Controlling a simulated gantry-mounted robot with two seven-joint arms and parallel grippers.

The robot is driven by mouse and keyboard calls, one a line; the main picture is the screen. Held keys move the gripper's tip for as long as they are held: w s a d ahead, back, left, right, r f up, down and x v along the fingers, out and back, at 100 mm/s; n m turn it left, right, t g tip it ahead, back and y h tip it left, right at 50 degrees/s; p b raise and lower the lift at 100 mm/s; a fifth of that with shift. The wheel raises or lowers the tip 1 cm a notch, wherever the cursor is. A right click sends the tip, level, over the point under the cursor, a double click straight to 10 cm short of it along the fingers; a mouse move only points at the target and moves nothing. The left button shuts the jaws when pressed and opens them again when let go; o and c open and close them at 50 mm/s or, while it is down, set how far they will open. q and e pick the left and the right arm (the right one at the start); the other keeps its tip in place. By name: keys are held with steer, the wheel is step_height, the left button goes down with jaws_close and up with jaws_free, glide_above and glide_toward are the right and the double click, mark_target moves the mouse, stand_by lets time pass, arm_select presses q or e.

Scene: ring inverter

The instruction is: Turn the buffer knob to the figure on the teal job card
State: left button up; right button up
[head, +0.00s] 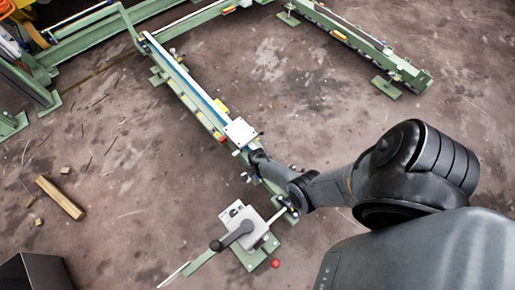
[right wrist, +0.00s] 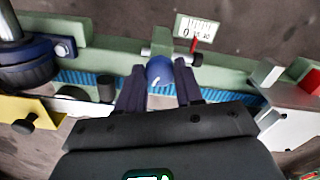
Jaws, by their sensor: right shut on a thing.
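My right gripper (right wrist: 160,84) has a finger on each side of a round blue knob (right wrist: 159,69) with a short white mark, and is shut on it. The knob sits at the green rail, beside a small white scale plate (right wrist: 197,27) with printed figures, of which 30 is the clearest. A red pointer (right wrist: 194,43) stands at the scale's lower edge. In the head view my right gripper (head: 257,158) is at the long rail (head: 190,88), and the knob is too small or hidden to make out. I cannot make out a teal job card. My left gripper is not in view.
A grey box with a black lever (head: 236,235) stands at the rail's near end, with a red ball knob (head: 275,263) beside it. A white block (head: 240,132) sits on the rail. A wooden block (head: 60,198) lies on the floor at left. The floor between the rails is open.

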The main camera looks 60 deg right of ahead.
steer(key=n+p, duration=0.1)
steer(key=n, duration=0.4)
steer(key=shift+n, duration=0.3)
steer(key=n, duration=0.2)
steer(key=shift+n, duration=0.3)
steer(key=n, duration=0.3)
steer(key=shift+n, duration=0.3)
steer(key=n, duration=0.5)
steer(key=shift+d+n, duration=0.1)
steer(key=shift+n, duration=0.2)
steer(key=n, duration=0.5)
steer(key=shift+n, duration=0.4)
steer(key=o, duration=1)
steer(key=shift+o, duration=0.2)
